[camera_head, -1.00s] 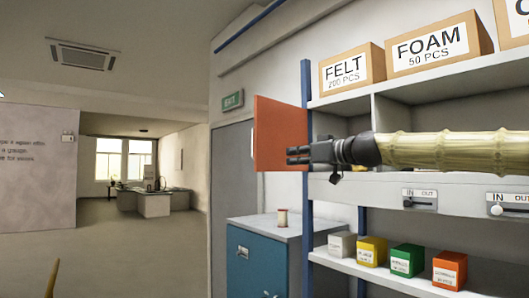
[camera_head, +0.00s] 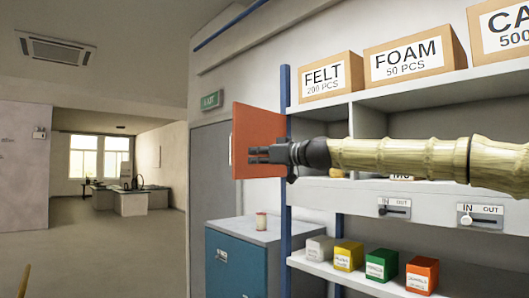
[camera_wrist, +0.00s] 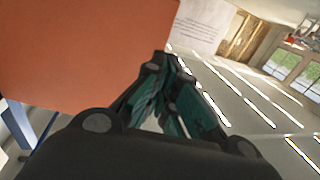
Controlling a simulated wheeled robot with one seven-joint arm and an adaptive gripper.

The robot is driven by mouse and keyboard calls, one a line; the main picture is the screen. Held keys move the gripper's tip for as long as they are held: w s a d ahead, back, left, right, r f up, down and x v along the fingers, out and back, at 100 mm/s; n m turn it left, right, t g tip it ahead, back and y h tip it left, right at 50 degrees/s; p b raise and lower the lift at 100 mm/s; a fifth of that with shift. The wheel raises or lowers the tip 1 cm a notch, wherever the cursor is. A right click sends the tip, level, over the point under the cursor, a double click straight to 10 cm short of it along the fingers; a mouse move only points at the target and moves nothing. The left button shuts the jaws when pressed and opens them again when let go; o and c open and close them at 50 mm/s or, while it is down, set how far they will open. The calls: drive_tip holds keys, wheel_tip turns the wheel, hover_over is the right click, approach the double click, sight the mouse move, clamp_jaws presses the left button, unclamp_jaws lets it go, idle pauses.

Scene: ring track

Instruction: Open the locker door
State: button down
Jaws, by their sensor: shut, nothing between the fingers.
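The orange-red locker door (camera_head: 258,124) stands swung out from the blue post at the left end of the shelf unit. My gripper (camera_head: 250,155) is in front of the door's lower part in the head view, fingers pointing left towards its free edge. In the wrist view the door (camera_wrist: 80,50) fills the upper left, and my fingers (camera_wrist: 167,62) lie along its lower right edge, shut and empty. I cannot tell whether they touch it. My arm hides part of the locker compartment.
The shelf unit (camera_head: 340,205) carries boxes marked FELT (camera_head: 325,78) and FOAM (camera_head: 408,60). Coloured small boxes stand on the lower shelf. Open floor (camera_head: 100,255) lies left.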

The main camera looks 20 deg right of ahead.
sight(236, 156)
drive_tip(key=shift+p+x, duration=1.4)
drive_tip(key=shift+x, duration=1.5)
